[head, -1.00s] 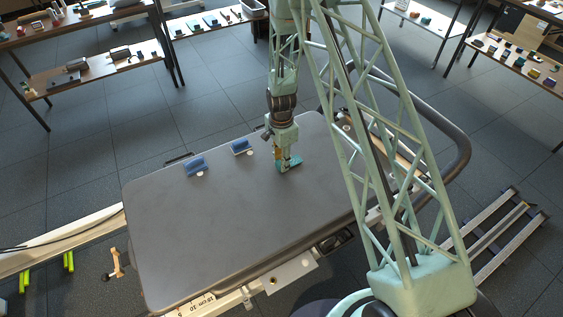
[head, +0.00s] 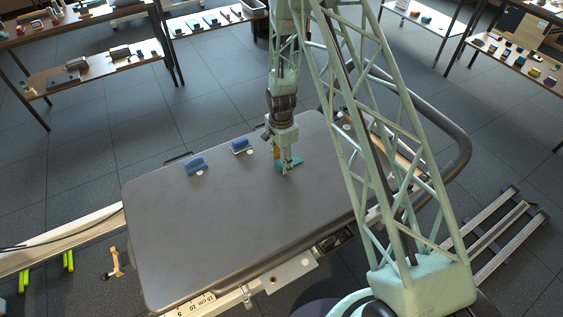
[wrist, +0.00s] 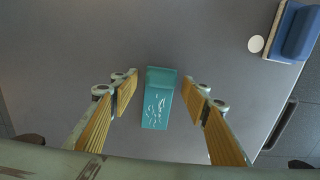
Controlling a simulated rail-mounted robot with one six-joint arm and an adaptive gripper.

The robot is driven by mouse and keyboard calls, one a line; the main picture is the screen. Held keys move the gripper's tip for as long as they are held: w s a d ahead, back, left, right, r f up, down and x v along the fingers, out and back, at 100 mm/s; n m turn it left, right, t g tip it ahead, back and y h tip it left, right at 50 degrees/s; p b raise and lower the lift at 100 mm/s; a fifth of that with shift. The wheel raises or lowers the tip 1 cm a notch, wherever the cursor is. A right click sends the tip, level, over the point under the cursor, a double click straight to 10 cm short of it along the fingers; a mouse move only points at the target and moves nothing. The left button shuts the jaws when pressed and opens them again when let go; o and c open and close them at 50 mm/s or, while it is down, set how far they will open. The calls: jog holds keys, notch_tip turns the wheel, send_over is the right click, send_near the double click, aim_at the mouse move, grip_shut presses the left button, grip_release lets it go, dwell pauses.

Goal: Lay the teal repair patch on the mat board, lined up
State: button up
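The teal repair patch (head: 294,162) is near the far right part of the large grey mat board (head: 225,215). In the wrist view the patch (wrist: 157,104) is a narrow teal rectangle with white squiggly marks, lying over the grey surface (wrist: 80,60). My gripper (head: 283,164) is low over the board at the patch. In the wrist view my gripper (wrist: 160,88) is open. Its two ribbed tan fingers stand either side of the patch, with a visible gap on each side. I cannot tell whether the patch lies fully flat.
Two blue blocks (head: 195,165) (head: 240,146) sit along the board's far edge, each beside a white disc. One blue block (wrist: 300,32) shows at upper right in the wrist view. A dark curved rail (head: 462,150) rounds the right end. The board's left and middle are clear.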

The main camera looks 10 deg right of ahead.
jog(key=shift+r, duration=0.15)
notch_tip(320, 180, up, 12)
dwell(1.2)
dwell(0.6)
jog(key=s+d+r+n+t, duration=0.15)
jog(key=s+r, duration=0.35)
jog(key=r, duration=0.7)
jog(key=s+r+n, duration=0.3)
jog(key=s+r, duration=0.3)
jog(key=r, duration=0.7)
jog(key=s+d+r+n+t, duration=0.1)
jog(key=s+r+n, duration=0.3)
jog(key=r, duration=0.8)
jog(key=s+r+n, duration=0.3)
jog(key=s+r, duration=0.3)
jog(key=s, duration=1)
jog(key=s+d+r+n+t, duration=0.1)
jog(key=s+r+n, duration=0.2)
jog(key=s, duration=1.4)
jog(key=shift+r, duration=2.3)
